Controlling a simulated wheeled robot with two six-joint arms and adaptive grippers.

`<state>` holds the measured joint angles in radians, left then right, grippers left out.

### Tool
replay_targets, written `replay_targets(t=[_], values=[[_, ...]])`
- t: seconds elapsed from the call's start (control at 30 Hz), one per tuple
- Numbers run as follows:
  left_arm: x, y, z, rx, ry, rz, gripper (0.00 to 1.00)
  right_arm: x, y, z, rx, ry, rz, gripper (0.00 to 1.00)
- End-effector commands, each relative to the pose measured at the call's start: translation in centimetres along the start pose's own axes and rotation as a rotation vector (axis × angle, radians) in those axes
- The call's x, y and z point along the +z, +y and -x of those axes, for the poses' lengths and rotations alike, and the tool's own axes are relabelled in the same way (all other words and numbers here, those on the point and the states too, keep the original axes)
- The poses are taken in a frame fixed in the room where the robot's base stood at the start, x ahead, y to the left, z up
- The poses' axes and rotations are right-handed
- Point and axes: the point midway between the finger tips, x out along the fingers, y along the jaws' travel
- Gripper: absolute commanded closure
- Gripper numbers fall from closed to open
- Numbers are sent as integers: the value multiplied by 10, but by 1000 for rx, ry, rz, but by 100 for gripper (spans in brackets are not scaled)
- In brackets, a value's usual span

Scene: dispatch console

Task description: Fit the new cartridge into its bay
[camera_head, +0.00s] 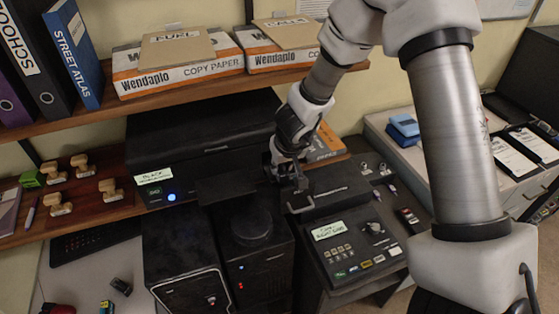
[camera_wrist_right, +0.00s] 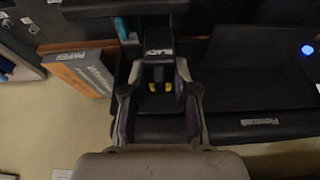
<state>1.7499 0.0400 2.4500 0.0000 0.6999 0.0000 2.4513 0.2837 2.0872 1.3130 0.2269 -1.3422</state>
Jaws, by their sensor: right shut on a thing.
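My right gripper (camera_head: 287,178) is at the right front of the black printer (camera_head: 200,130). The printer carries a pale label starting with "BLACK" and a lit blue light. In the head view the cartridge is hard to make out against the dark gripper. My left gripper is not in view.
A shelf (camera_head: 190,92) with copy paper boxes (camera_head: 180,75) hangs above the printer. Dark computer towers (camera_head: 185,260) stand in front. A control unit (camera_head: 350,240) with a handle is right of them. Stamps (camera_head: 82,170) sit at the left.

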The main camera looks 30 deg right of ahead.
Motion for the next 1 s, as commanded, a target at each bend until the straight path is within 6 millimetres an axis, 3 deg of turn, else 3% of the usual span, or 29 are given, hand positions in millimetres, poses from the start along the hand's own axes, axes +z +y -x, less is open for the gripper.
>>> replay_targets(t=[0.27, 0.7, 1.0], values=[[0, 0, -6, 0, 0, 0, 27, 8, 0, -19, 0, -2, 1, 100], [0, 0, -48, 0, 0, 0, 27, 23, 0, -56, 0, 0, 0, 100], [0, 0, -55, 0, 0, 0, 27, 27, 0, -64, 0, 0, 0, 100]])
